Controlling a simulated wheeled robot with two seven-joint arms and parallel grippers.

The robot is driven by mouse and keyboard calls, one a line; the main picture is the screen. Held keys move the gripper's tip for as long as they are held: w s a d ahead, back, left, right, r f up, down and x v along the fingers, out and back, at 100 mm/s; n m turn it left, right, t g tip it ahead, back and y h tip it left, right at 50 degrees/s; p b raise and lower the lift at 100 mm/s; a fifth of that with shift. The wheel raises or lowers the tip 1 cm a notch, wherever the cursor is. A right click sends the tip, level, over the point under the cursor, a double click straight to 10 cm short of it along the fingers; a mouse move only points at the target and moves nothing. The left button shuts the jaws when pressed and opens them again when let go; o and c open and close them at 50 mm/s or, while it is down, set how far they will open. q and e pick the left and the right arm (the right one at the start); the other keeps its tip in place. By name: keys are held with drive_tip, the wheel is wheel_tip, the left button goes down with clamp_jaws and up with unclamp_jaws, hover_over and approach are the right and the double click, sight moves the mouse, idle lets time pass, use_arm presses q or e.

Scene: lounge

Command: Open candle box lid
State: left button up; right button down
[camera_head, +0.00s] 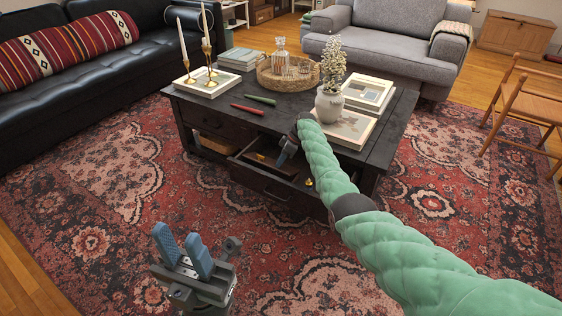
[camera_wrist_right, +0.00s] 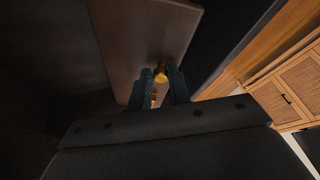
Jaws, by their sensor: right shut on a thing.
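A drawer (camera_head: 275,190) of the dark coffee table is pulled out, and a brown wooden box (camera_head: 262,160), which looks like the candle box, lies in it. My right gripper (camera_head: 284,155) reaches down into the drawer at the box. In the right wrist view, my right gripper (camera_wrist_right: 160,92) is shut on a small brass knob (camera_wrist_right: 160,75) in front of a brown wooden panel (camera_wrist_right: 150,35), seemingly the lid. Whether the lid is raised cannot be told. My left gripper (camera_head: 178,235) is open and empty, above the rug, away from the table.
The coffee table (camera_head: 220,118) carries candlesticks (camera_head: 208,50), a wicker tray (camera_head: 270,78), a vase (camera_head: 329,104), books, and a red and a green candle. A small gold object (camera_head: 309,182) shows at the drawer's right.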

drive_tip(key=shift+w+r, duration=0.1)
drive_tip(key=shift+r, duration=0.25)
drive_tip(key=c, duration=1.3)
unclamp_jaws()
drive_tip(key=shift+r, duration=0.1)
drive_tip(key=shift+c, duration=0.2)
drive_tip(key=shift+f, duration=0.2)
drive_tip(key=p+v, duration=0.1)
drive_tip(key=v, duration=0.6)
drive_tip(key=shift+r+p, duration=0.35)
drive_tip(key=shift+d, duration=0.1)
drive_tip(key=shift+c, duration=0.2)
